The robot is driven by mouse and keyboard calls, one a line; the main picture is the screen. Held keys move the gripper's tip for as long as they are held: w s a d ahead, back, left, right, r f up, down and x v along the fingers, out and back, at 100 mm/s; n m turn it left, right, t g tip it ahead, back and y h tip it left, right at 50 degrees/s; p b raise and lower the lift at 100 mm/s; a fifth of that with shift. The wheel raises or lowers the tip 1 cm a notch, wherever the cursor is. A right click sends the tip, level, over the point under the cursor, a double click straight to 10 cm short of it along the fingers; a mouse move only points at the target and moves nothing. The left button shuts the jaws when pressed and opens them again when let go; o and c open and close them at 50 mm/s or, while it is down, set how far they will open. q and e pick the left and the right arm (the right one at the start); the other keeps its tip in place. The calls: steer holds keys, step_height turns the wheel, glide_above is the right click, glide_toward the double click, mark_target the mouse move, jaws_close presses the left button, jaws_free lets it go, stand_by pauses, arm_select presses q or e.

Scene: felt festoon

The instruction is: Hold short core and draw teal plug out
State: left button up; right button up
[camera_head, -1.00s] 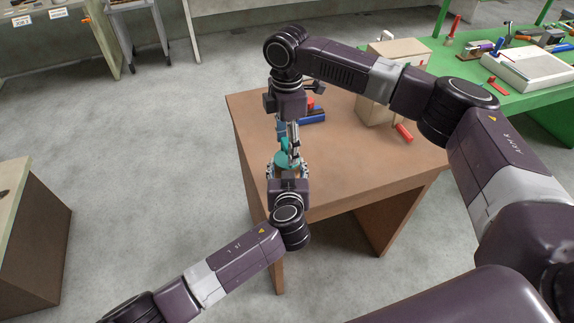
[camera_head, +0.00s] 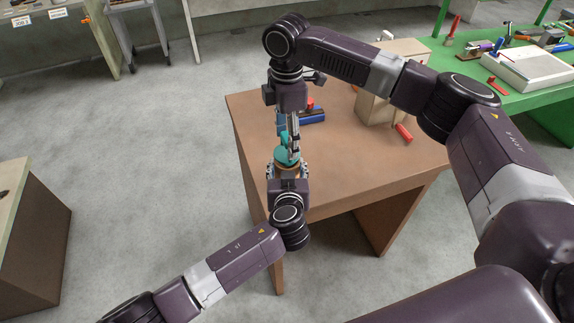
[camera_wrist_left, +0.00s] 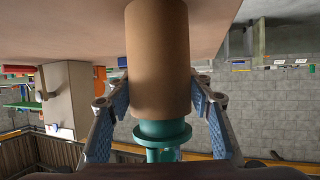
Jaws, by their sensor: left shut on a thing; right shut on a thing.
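The short core (camera_wrist_left: 158,60) is a brown cylinder standing between the two blue-padded fingers of my left gripper (camera_wrist_left: 160,105) in the left wrist view. In the head view only a small brown part of the core (camera_head: 289,171) shows. My left gripper (camera_head: 288,172) is shut on it from the near side. The teal plug (camera_head: 287,157) is at the core's end, and its round flange (camera_wrist_left: 162,130) shows against that end in the left wrist view. My right gripper (camera_head: 288,143) comes from the far side and is shut on the plug. Its fingertips are partly hidden.
The brown table (camera_head: 350,160) holds a beige box (camera_head: 378,108), a red cylinder (camera_head: 404,133) and a blue piece (camera_head: 312,117) near my right gripper. A green bench (camera_head: 545,95) with several parts stands at the right. The table's near right area is clear.

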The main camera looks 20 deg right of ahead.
steer(key=shift+r, duration=1.4)
steer(key=shift+r, duration=0.15)
step_height(320, 180, up, 5)
steer(key=shift+r, duration=0.15)
arm_select(q)
steer(key=shift+a, duration=0.1)
arm_select(e)
steer(key=shift+s+a+r, duration=0.1)
steer(key=shift+s+r, duration=0.15)
steer(key=shift+s, duration=0.05)
steer(key=s+a+r, duration=0.2)
steer(key=s, duration=0.7)
steer(key=shift+s, duration=0.1)
steer(key=shift+f, duration=0.1)
arm_select(q)
steer(key=o, duration=1.3)
